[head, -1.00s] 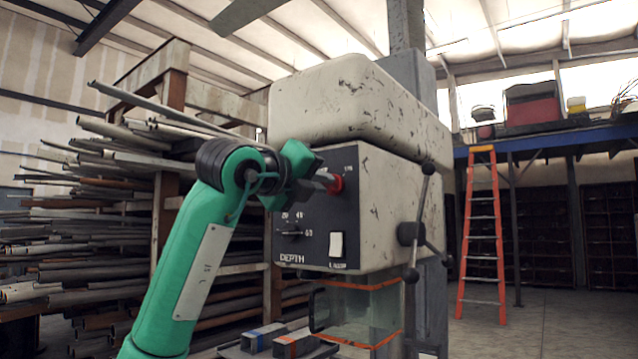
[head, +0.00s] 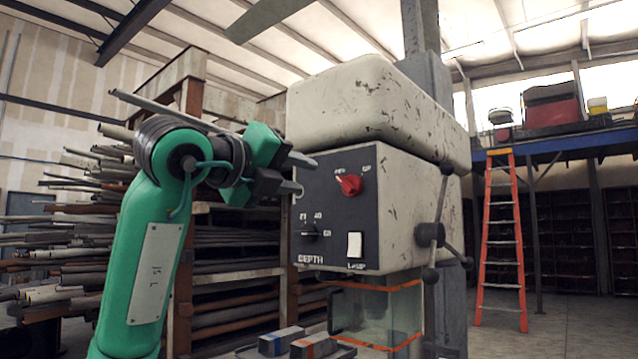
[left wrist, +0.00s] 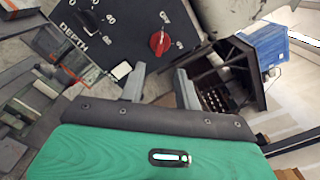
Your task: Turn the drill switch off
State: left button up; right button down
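The drill's red switch knob (head: 350,185) sits on the dark control panel of the worn white drill head (head: 400,200). Small labels stand above it, too small to read surely. Its pointer seems to tilt to the upper left, but I cannot tell its setting for certain. In the left wrist view the red knob (left wrist: 158,42) shows beyond the fingers, uncovered. My left gripper (head: 297,174) is left of the knob, apart from it, with its two fingers spread and nothing between them. The open fingers also show in the left wrist view (left wrist: 160,88). My right gripper is not in view.
A depth dial (head: 309,233) and a pale lamp switch (head: 355,245) sit lower on the panel. A clear guard (head: 380,315) hangs below. The feed handle (head: 430,234) sticks out at right. Pipe racks (head: 240,260) stand behind my left arm. An orange ladder (head: 503,240) is farther right.

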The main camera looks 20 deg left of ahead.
pick_arm(q)
jog(key=v, duration=0.3)
jog(key=shift+s, duration=0.15)
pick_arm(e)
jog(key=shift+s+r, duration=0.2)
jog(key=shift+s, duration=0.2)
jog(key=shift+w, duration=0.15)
